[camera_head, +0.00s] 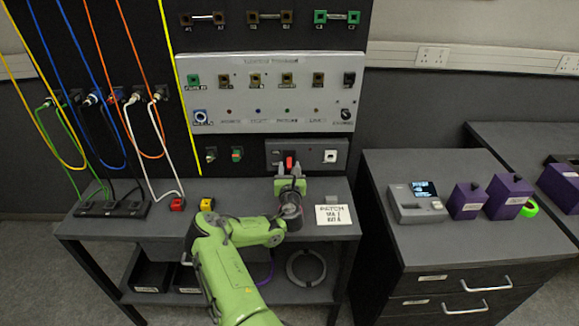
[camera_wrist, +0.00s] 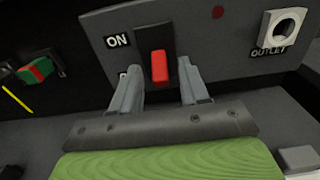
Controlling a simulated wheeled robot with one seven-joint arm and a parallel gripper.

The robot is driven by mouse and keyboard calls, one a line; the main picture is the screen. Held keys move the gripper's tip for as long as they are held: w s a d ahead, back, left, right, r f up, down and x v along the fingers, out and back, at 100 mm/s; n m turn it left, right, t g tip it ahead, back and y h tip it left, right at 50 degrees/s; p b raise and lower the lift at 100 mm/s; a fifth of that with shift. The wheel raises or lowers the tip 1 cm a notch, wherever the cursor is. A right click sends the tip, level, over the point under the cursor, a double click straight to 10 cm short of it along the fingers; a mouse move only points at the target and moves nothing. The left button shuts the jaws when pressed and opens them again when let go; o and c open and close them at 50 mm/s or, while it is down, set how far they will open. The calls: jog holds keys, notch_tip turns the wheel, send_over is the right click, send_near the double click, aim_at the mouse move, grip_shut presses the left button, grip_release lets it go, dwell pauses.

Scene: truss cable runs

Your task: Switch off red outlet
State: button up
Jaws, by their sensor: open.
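The red switch (camera_head: 290,162) sits on a dark grey outlet panel (camera_head: 311,149) on the back board, above the bench. In the wrist view the red rocker (camera_wrist: 159,67) stands out from a black plate, with an "ON" label (camera_wrist: 117,41) to its left. My gripper (camera_head: 290,178) is in front of the panel. In the wrist view its two fingers (camera_wrist: 160,88) are apart, one on each side of the red rocker, with nothing held. I cannot tell whether a finger touches it. A lower label is mostly hidden behind the left finger.
A white round socket marked "OUTLET" (camera_wrist: 280,29) is to the switch's right. A patch card (camera_head: 333,215) lies on the bench at right. Green and red connectors (camera_head: 237,154) are left of the panel. Cables hang at far left. Red and yellow blocks (camera_head: 177,204) are on the bench.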

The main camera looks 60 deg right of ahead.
jog(key=shift+c, duration=0.2)
grip_shut()
jog(key=shift+f+b, duration=0.15)
jog(key=shift+b, duration=0.15)
jog(key=b, duration=0.3)
jog(key=shift+f+h, duration=0.3)
jog(key=shift+f, duration=0.05)
jog(key=b, duration=0.2)
jog(key=shift+d+f+t+h+b, duration=0.1)
jog(key=shift+t+h+b, duration=0.2)
jog(key=shift+b, duration=0.45)
jog(key=shift+r, duration=0.25)
